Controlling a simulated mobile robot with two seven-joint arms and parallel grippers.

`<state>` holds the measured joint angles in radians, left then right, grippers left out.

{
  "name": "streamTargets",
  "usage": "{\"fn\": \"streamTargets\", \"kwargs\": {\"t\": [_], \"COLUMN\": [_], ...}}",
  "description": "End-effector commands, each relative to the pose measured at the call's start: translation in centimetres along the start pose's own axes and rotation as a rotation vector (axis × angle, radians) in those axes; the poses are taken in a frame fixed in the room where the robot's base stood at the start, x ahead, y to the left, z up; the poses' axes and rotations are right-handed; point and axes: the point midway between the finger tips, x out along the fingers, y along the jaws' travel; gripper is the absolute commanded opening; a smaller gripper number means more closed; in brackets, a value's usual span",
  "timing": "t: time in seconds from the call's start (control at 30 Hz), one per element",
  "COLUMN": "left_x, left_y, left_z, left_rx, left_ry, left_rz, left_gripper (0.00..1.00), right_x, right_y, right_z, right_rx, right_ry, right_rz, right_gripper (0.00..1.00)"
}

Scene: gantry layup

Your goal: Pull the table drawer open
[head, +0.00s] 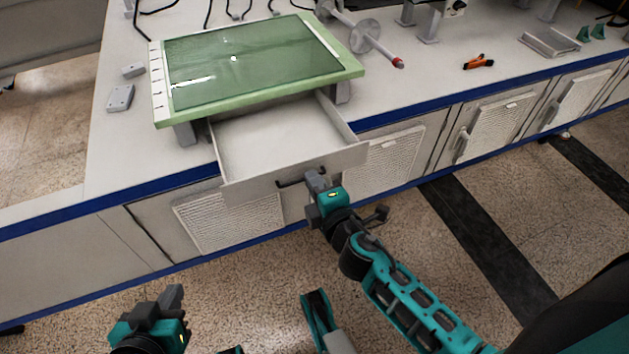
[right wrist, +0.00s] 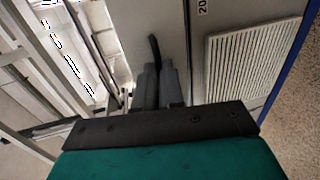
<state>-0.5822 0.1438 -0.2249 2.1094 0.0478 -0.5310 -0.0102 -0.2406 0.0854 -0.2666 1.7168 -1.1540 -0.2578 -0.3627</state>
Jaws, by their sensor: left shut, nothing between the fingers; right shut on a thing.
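The table drawer (head: 275,140) is pulled well out from under the green-framed panel, and its white inside is empty. Its dark handle (head: 289,183) is on the front face and also shows in the right wrist view (right wrist: 154,48). My right gripper (head: 314,178) is shut on the handle, its fingers close together around it in the right wrist view (right wrist: 158,85). My left gripper (head: 173,297) is shut and empty, low at the left above the floor, well away from the drawer.
The green-framed glass panel (head: 250,65) stands on the white bench above the drawer. A roller with discs (head: 364,36) and an orange tool (head: 479,61) lie to its right. Cabinet doors with louvres (head: 385,160) line the bench front. Speckled floor is free in front.

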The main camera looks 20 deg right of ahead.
Motion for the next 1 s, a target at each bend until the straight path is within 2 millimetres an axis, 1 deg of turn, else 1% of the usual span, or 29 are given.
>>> {"fn": "streamTargets", "kwargs": {"t": [0.23,0.27,0.5,0.8,1.0], "left_x": [0.0,0.0,0.0,-0.03,-0.23], "left_y": [-0.01,-0.01,-0.02,-0.04,-0.07], "left_z": [-0.08,-0.09,-0.13,-0.19,-0.55], "left_rx": [0.0,0.0,0.0,0.001,0.001], "left_ry": [0.002,0.002,0.004,0.005,0.009], "left_rz": [0.0,0.0,-0.001,-0.001,-0.002], "left_gripper": [0.0,0.0,0.0,0.0,0.0], "right_x": [0.03,0.03,0.02,0.03,0.18], "right_y": [0.01,0.01,0.01,0.05,0.34], "right_z": [0.24,0.24,0.13,0.09,0.49], "right_rx": [-0.001,-0.001,-0.001,0.0,-0.001], "right_ry": [-0.006,-0.006,-0.003,-0.001,0.0], "right_rz": [0.0,0.0,0.0,0.0,-0.001], "right_gripper": [0.0,0.11,0.34,0.34,0.34]}}
